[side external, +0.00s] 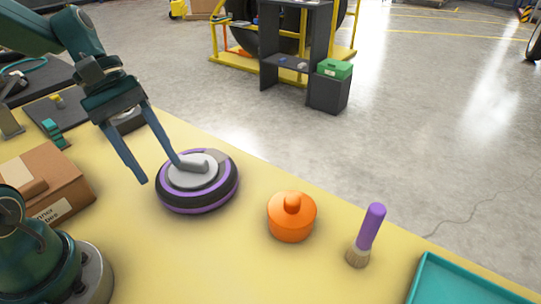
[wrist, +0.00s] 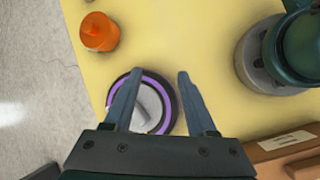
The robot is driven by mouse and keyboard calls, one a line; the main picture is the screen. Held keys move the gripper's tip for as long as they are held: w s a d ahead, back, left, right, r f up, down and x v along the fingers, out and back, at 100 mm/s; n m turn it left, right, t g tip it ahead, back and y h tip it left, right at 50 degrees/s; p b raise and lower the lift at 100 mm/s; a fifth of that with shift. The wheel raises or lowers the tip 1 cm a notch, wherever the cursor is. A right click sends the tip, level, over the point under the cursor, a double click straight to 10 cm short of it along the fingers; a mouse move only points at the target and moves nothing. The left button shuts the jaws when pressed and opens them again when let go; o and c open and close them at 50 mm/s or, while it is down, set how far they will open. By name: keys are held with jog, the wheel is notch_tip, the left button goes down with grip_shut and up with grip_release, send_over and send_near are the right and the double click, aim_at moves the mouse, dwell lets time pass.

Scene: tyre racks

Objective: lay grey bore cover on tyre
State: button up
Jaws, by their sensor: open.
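The grey bore cover (side external: 181,174) lies on the tyre (side external: 197,202), a black one with purple bands, on the yellow table. The cover looks roughly flat and centred, with a bar handle on top. In the wrist view the cover (wrist: 155,97) shows between my fingers, over the tyre (wrist: 170,88), partly hidden by the left finger. My gripper (side external: 161,174) is open, with nothing between its fingers that it grips. One fingertip appears close to the handle's left end; the other is left of the tyre. I cannot tell whether either touches.
An orange knobbed pot (side external: 291,218) and a purple-handled brush (side external: 367,236) stand right of the tyre. A teal tray (side external: 424,270) is at the lower right. A cardboard box (side external: 45,182) is at the left. The yellow table in front of the tyre is clear.

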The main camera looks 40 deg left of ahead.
jog(key=s+r+m+t+y, duration=0.1)
jog(key=m+y, duration=0.1)
jog(key=m, duration=0.2)
jog(key=s+d+r+m+t+y, duration=0.1)
jog(key=s+m+t+y, duration=0.1)
jog(key=m, duration=0.2)
jog(key=s+d+r+m+t+y, duration=0.1)
jog(key=m+t+y, duration=0.1)
jog(key=m, duration=0.2)
jog(key=shift+s, duration=0.4)
